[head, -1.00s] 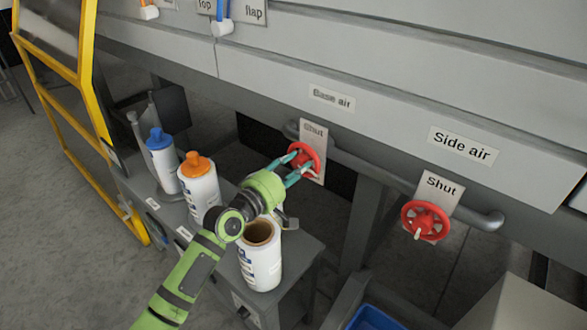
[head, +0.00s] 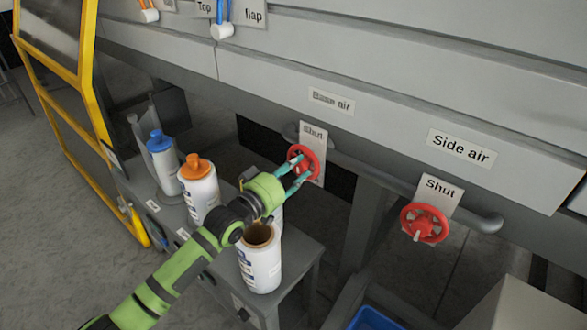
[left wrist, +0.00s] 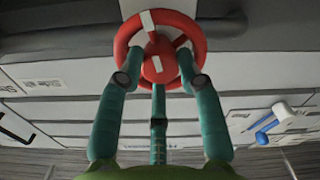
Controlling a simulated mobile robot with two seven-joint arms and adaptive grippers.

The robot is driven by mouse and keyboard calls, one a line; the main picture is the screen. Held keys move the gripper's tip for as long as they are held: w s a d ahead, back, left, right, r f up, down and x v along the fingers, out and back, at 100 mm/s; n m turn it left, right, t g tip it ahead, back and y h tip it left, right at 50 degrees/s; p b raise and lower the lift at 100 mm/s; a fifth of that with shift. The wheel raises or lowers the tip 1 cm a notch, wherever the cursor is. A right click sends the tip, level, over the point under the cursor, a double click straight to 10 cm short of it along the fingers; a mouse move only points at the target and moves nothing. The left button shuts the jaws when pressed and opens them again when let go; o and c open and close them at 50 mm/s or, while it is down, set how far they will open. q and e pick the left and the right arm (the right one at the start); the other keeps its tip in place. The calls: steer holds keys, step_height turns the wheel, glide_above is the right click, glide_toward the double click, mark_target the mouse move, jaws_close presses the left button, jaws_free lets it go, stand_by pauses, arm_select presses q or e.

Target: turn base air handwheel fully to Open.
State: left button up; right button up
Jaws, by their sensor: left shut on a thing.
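The base air handwheel (head: 311,156) is a red wheel on a pipe under the "Base air" label (head: 331,100). A plate reading "Shut" (head: 314,133) hangs behind it. My left gripper (head: 296,170) reaches it from the left, its teal fingers shut on the wheel. In the left wrist view the red wheel (left wrist: 160,62) fills the top middle, with white marks on its rim and hub, and my left gripper (left wrist: 158,75) has its fingertips at the wheel's spokes. Part of the wheel is hidden by the fingers. My right gripper is not in view.
The side air handwheel (head: 424,223) stands to the right with its own "Shut" plate (head: 440,190). Under my left arm is a small bench (head: 296,262) with an open white canister (head: 262,270), an orange-capped bottle (head: 199,190) and a blue-capped bottle (head: 162,165). A blue bin (head: 375,319) is at the bottom.

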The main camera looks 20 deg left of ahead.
arm_select(q)
steer(key=shift+f+m, duration=0.1)
steer(key=shift+m, duration=1.1)
steer(key=shift+f, duration=0.1)
steer(key=o, duration=1.1)
steer(key=shift+o, duration=0.2)
steer(key=v, duration=1.2)
steer(key=shift+d, duration=0.1)
